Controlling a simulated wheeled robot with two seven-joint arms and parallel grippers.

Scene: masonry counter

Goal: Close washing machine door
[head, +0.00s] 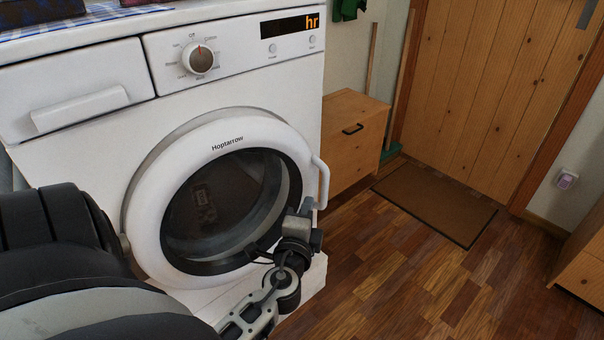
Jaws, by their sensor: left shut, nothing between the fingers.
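The white washing machine (85,140) stands at the left. Its round white door (147,215), with a dark glass window (215,205), sits at or very near the machine's front. I cannot tell whether it is fully latched. The white door handle (324,180) sticks out at the door's right edge. My left gripper (306,206) is shut and empty, beside the lower end of the handle and in front of the door's lower right rim. I cannot tell whether it touches the door. My right gripper is not in view.
A wooden cabinet (345,150) stands right of the machine. A brown mat (435,203) lies before a wooden room door (480,90). The wood floor (400,285) at the lower right is clear. Another wooden cabinet (585,262) is at the right edge.

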